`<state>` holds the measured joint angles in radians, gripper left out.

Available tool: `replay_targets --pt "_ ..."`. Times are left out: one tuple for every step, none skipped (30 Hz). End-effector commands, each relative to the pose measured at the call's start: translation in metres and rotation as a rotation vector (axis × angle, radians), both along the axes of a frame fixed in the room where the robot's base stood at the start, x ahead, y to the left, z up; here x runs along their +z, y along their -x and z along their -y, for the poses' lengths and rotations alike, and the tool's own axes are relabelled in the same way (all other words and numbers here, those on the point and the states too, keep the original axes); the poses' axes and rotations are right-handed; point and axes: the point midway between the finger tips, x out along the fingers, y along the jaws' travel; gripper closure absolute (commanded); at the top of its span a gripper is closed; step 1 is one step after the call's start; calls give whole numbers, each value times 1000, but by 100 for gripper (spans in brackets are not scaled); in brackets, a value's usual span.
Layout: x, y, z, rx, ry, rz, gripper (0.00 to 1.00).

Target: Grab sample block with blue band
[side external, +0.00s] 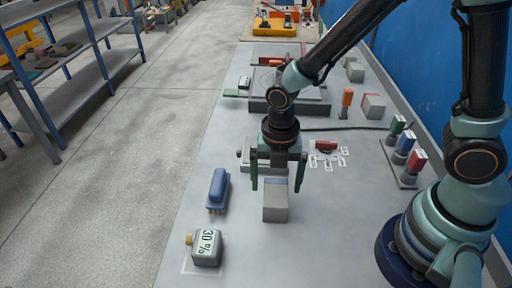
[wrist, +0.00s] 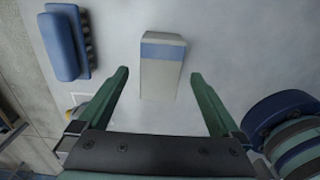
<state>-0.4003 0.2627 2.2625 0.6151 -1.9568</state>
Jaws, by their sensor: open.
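The sample block with the blue band (wrist: 161,75) is a pale grey block lying on the table. In the wrist view it lies ahead of and between my fingers, with its blue band near the far end. In the side view the block (side external: 275,206) stands at and just in front of my gripper (side external: 277,186). My gripper is open, with one green finger on each side of the block's line. In the wrist view the gripper (wrist: 160,85) shows clear gaps to the block on both sides. Nothing is held.
Red, blue and green holders (side external: 405,150) stand at right. A dark mould panel (side external: 290,95) lies behind. The table right of the block is clear.

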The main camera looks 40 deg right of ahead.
Motion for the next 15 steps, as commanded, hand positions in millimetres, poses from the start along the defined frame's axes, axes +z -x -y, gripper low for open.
replay_targets --pt "-7 2 0 0 3 -6 0" --pt "-11 2 0 0 3 -6 0" --pt "-17 3 0 0 3 -7 0" --pt "-21 3 0 0 2 -6 0" --pt "-25 3 -1 0 3 -7 0" --pt "-30 3 -1 0 3 -6 0" --pt "-33 3 -1 0 3 -6 0" --pt "-36 3 -1 0 2 -5 0" --pt "-40 3 -1 0 1 -4 0" --pt "-42 3 -1 0 1 -4 0" --pt "-43 2 -1 0 2 -4 0" --pt "-45 2 -1 0 1 -2 0" --pt "-45 2 -1 0 1 -2 0" --pt "-46 2 -1 0 1 -2 0" --pt "-46 2 -1 0 0 -1 0"
